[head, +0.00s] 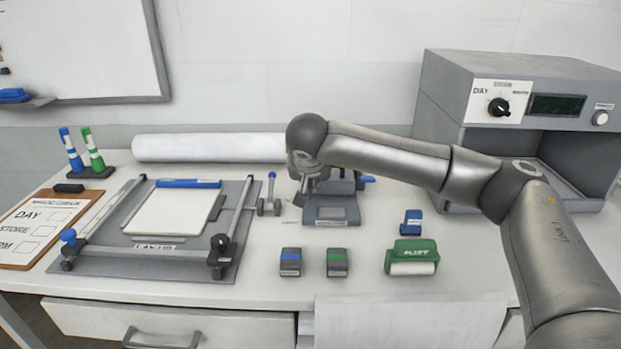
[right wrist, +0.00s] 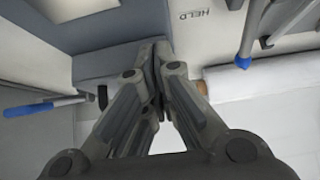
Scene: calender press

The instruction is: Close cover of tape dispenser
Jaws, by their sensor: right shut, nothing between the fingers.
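A blue-grey device (head: 331,213), which seems to be the tape dispenser, stands mid-table with a flat base in front and raised parts behind. My right arm partly hides those parts, so I cannot tell how far its cover is open. My right gripper (head: 301,194) points down at the device's left side. In the right wrist view the fingers (right wrist: 154,48) are shut with nothing between them, close against a blue-grey surface (right wrist: 100,62); I cannot tell whether they touch. My left gripper is not in view.
A grey board with rails (head: 150,262) and a small stand with a blue-tipped rod (head: 270,190) are left of the device. A large grey booth (head: 440,100) stands right.

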